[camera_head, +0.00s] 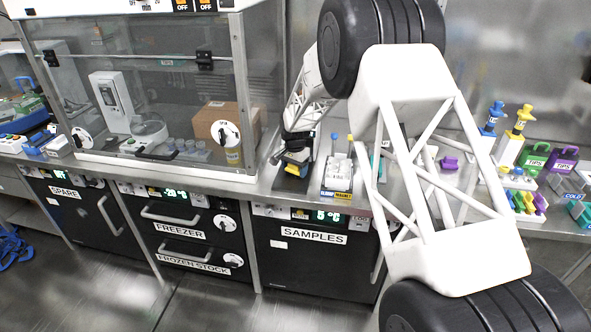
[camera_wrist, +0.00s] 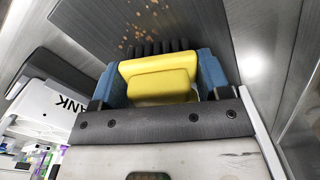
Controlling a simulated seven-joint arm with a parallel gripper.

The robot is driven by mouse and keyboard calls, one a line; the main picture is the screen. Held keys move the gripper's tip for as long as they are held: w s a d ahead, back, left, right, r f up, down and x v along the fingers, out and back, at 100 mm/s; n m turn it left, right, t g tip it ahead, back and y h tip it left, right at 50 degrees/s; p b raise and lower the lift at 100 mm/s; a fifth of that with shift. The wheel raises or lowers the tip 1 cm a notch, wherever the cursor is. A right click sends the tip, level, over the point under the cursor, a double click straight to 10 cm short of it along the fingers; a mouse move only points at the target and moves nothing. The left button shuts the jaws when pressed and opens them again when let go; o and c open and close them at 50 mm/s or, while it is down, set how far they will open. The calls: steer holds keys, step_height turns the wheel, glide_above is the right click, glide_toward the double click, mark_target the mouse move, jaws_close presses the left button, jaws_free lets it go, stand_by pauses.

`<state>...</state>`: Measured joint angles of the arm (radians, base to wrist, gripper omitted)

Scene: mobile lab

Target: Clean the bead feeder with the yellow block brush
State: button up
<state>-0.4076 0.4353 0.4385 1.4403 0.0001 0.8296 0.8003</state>
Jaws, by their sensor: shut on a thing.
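My gripper (camera_wrist: 160,85) has blue fingers and is shut on the yellow block brush (camera_wrist: 158,78). The brush's dark bristles (camera_wrist: 155,47) point away from the wrist. Ahead of them is a dark grey surface (camera_wrist: 85,25), which looks like the bead feeder, with several small brown specks (camera_wrist: 146,12) on it. I cannot tell whether the bristles touch it. In the head view my gripper (camera_head: 294,160) is low over a dark base (camera_head: 290,184) on the bench, with the yellow brush (camera_head: 293,169) partly showing. My gripper hides part of that base.
A white-and-grey rack (camera_head: 337,183) stands close to the right of the dark base. A clear-walled enclosure (camera_head: 150,95) with a cardboard box (camera_head: 226,123) stands to the left. Yellow and blue dispensers (camera_head: 515,135) and tip boxes (camera_head: 563,160) stand farther right. My arm hides some of the bench.

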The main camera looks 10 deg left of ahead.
mark_target(289, 189)
steer(key=shift+w+a+r, duration=0.1)
steer(key=shift+a+r, duration=0.1)
steer(key=shift+a, duration=0.05)
stand_by(0.3)
steer(key=shift+s, duration=0.6)
steer(key=shift+s+f, duration=0.15)
steer(key=shift+s, duration=1.3)
steer(key=shift+s, duration=0.15)
steer(key=shift+s, duration=0.65)
steer(key=shift+s+f, duration=0.15)
steer(key=shift+s, duration=0.5)
steer(key=shift+s+f, duration=0.15)
steer(key=shift+s, duration=0.5)
